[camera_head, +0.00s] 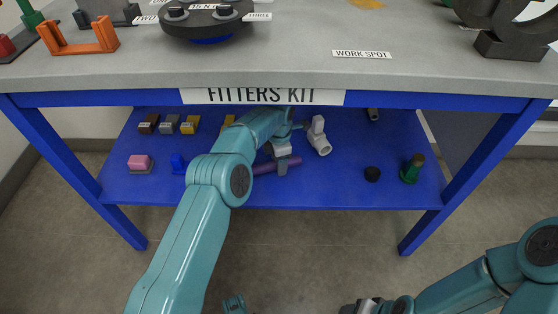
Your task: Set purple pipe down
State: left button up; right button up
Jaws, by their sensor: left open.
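The purple pipe (264,168) lies on the blue lower shelf (330,180) under the bench and runs roughly left to right. My left arm reaches in over the shelf, and its gripper (282,167) is at the pipe, with its jaws open around or right beside it. The gripper hides part of the pipe, so I cannot tell whether a finger touches it. My right gripper (362,306) is low at the bottom edge, far from the shelf and partly cut off. Its jaws do not show clearly.
A white pipe fitting (319,136) stands just right of the left gripper. A black cap (372,174) and a green part (412,168) are farther right. Pink (139,162) and blue (179,163) pieces sit left. The bench top (290,70) overhangs the shelf.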

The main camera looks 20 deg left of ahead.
pick_arm(q)
notch_tip(320, 180, up, 8)
jog(key=p, duration=0.3)
jog(key=shift+f, duration=0.1)
dwell(0.4)
